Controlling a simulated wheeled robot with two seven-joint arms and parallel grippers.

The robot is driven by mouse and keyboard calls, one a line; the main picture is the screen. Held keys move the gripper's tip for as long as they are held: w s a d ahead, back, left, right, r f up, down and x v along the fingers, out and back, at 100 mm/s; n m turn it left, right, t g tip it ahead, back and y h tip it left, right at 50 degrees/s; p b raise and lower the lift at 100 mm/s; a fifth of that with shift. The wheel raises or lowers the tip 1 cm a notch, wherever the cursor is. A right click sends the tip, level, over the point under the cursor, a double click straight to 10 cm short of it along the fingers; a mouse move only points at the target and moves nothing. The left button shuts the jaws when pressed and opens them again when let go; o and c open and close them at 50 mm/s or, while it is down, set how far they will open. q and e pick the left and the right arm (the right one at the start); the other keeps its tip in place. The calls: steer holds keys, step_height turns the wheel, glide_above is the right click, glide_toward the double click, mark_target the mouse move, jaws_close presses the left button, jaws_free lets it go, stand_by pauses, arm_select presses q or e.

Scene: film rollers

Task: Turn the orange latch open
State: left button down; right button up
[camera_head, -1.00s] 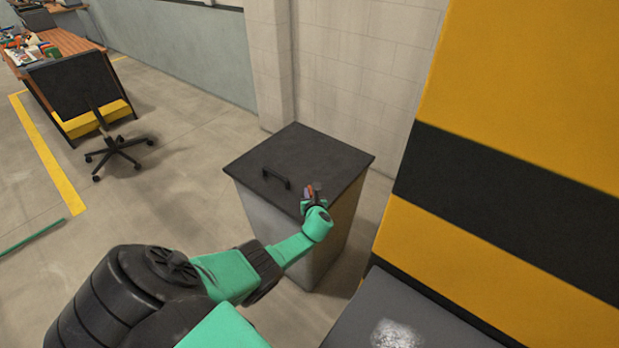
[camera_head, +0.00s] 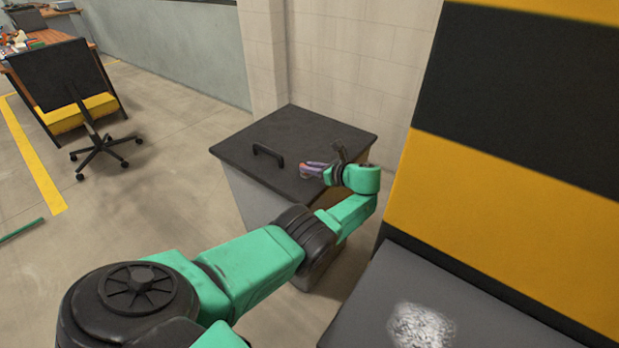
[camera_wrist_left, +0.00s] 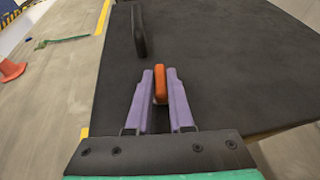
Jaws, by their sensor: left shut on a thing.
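The orange latch (camera_wrist_left: 160,83) stands up from the dark lid (camera_wrist_left: 225,60) of a box in the left wrist view. My left gripper (camera_wrist_left: 160,75) has its two purple fingers on either side of the latch and is shut on it. In the head view my left gripper (camera_head: 312,168) lies low over the right part of the lid (camera_head: 290,135). The latch is too small and too covered by the fingers to make out there. My right gripper is not in view.
A black handle (camera_head: 268,154) rises from the lid, also in the left wrist view (camera_wrist_left: 139,32). A yellow and black striped panel (camera_head: 500,200) stands close on the right. A wall is behind the box. An office chair (camera_head: 100,145) stands left, with open floor between.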

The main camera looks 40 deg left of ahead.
arm_select(q)
steer(key=shift+r, duration=0.1)
stand_by(0.3)
steer(key=c, duration=0.8)
jaws_free()
step_height(320, 180, up, 9)
steer(key=p, duration=0.5)
step_height(320, 180, up, 11)
